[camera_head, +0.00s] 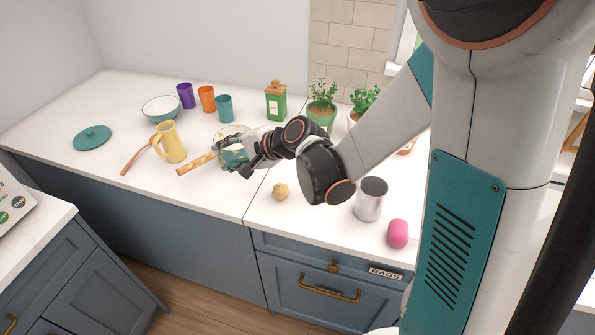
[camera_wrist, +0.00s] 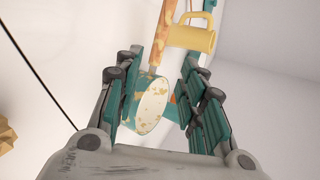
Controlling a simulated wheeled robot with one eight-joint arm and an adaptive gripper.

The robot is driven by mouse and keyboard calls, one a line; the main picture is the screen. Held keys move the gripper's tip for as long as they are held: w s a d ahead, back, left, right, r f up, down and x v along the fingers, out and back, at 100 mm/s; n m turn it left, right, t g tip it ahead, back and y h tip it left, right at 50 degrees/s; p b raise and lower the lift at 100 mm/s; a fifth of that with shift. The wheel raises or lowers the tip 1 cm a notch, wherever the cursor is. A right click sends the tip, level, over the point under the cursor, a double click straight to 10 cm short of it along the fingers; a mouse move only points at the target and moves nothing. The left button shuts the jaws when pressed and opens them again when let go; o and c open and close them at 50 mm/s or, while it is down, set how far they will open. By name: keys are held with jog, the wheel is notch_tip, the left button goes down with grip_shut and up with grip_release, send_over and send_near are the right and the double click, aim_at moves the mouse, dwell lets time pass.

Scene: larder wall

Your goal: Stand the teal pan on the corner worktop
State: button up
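The teal pan (camera_head: 233,157) is at the front of my gripper (camera_head: 246,160) in the head view, with its speckled wooden handle pointing left. In the wrist view the pan (camera_wrist: 151,104) lies between my two fingers (camera_wrist: 166,92), showing a pale, speckled round face. The left finger overlaps its edge. The fingers are spread about the pan's width; I cannot tell whether they grip it or whether it is clear of the worktop. The corner worktop (camera_head: 60,105) is white and spans the back left.
A yellow mug (camera_head: 171,142) and wooden spoon (camera_head: 137,156) are left of the pan. A plate (camera_head: 232,131) lies behind my gripper. A metal can (camera_head: 370,199) is at right.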

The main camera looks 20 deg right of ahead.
jog(key=s+d+r+n+h, duration=0.2)
jog(key=s+d+n, duration=0.2)
jog(key=s, duration=0.4)
jog(key=s+d+r+n+g+h, duration=0.1)
jog(key=s+d+r+n+h, duration=0.2)
jog(key=s, duration=0.5)
jog(key=s+d+r+n+h, duration=0.2)
jog(key=s+d+n, duration=0.2)
jog(key=s+d, duration=0.3)
jog(key=shift+s+d+r+n+g+h, duration=0.35)
jog(key=shift+s+r+n+g+h, duration=0.05)
jog(key=shift+s, duration=0.15)
